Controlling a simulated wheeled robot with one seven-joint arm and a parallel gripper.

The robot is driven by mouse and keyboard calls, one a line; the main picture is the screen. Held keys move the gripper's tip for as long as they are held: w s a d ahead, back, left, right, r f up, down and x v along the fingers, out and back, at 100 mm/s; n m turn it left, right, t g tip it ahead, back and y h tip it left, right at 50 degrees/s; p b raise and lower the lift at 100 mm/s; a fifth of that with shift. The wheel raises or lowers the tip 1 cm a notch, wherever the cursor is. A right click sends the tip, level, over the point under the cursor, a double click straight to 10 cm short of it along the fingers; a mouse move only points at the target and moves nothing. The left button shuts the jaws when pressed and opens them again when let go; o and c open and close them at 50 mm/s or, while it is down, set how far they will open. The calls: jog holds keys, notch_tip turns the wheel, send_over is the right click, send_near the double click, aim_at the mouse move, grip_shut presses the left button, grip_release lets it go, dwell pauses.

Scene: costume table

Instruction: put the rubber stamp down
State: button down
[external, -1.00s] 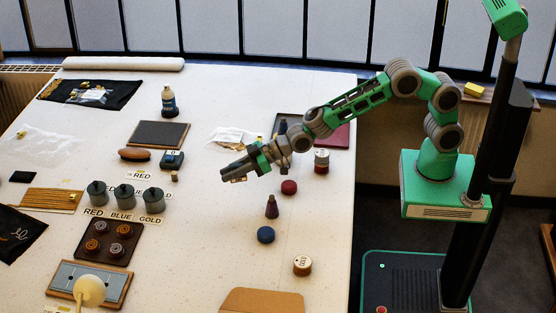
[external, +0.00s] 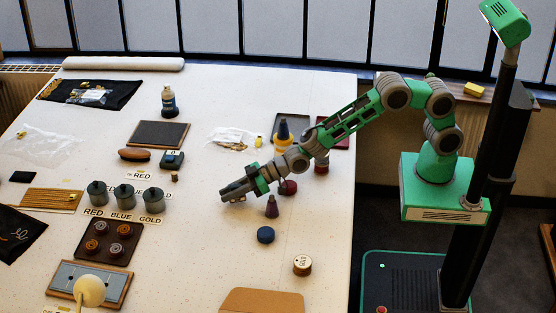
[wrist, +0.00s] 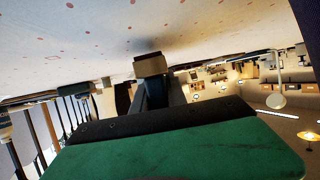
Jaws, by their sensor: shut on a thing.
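My gripper (external: 230,196) is low over the middle of the white table, its fingers pointing left and down. In the wrist view, a small block with a pale face (wrist: 150,65) sits at the end of my dark fingers, close to the spotted table top. It appears to be the rubber stamp in my shut jaws. In the external view the stamp is too small and too hidden by the fingers to make out. I cannot tell whether it touches the table.
A dark tray with round pieces (external: 108,242) lies front left. The table between tins and gripper is clear.

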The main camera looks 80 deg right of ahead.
jog(key=shift+f+b, duration=0.7)
jog(key=shift+b, duration=0.1)
jog(key=c, duration=1.3)
grip_release()
jog(key=shift+o, duration=0.2)
jog(key=shift+r, duration=0.1)
